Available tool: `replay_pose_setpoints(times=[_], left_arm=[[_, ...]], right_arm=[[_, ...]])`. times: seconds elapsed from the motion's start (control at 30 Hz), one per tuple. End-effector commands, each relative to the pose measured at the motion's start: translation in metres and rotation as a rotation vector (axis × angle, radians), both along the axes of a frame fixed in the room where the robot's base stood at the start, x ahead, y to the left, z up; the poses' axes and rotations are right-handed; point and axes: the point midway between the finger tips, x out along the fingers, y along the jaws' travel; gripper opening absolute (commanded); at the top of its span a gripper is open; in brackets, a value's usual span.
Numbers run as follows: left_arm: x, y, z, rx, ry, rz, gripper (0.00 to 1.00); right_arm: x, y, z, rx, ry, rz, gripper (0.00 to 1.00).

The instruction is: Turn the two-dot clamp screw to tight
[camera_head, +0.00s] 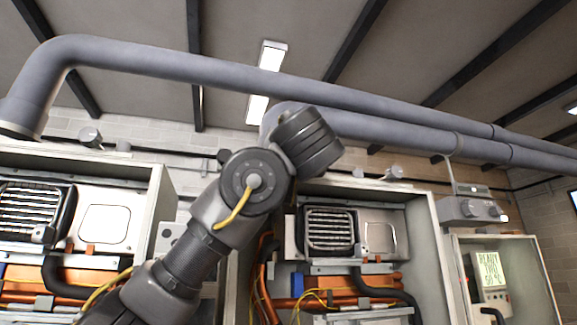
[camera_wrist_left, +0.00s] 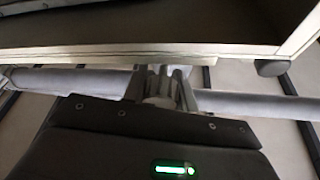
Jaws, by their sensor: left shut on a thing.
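My left arm rises from the bottom in the head view and hides its own gripper. In the left wrist view my left gripper (camera_wrist_left: 163,88) is at the middle, its fingers close together on a small light grey part (camera_wrist_left: 157,86). The fingers hide most of this part. I cannot make out dots on it or tell whether it is the two-dot clamp screw, nor how tight it is. My right gripper is in neither view.
A thick grey pipe (camera_head: 190,68) crosses overhead. Open heater cabinets stand left (camera_head: 160,200) and right (camera_head: 425,215). A small box with a display (camera_head: 490,270) reading "READY" is at far right. A pale cabinet edge (camera_wrist_left: 140,51) runs close beyond the gripper.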

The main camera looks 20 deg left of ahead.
Motion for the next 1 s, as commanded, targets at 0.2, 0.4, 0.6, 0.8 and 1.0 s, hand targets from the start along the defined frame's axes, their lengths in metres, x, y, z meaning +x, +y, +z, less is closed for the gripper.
replay_pose_setpoints(times=[0.2,0.4,0.6,0.8,1.0], left_arm=[[0.0000,-0.0012,-0.0006,0.084,0.053,-0.003,0.05],[0.0001,-0.0016,0.0000,0.125,0.078,-0.002,0.05],[0.0003,-0.0017,0.0004,0.134,0.083,-0.001,0.05],[0.0002,-0.0015,0.0005,0.133,0.083,-0.001,0.05],[0.0003,-0.0014,0.0004,0.133,0.083,0.000,0.48]], right_arm=[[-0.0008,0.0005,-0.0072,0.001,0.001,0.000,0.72],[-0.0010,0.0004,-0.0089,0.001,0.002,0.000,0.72],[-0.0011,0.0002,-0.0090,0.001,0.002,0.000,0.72],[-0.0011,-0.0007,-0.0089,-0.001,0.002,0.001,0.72],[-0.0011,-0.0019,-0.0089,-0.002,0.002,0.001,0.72]])
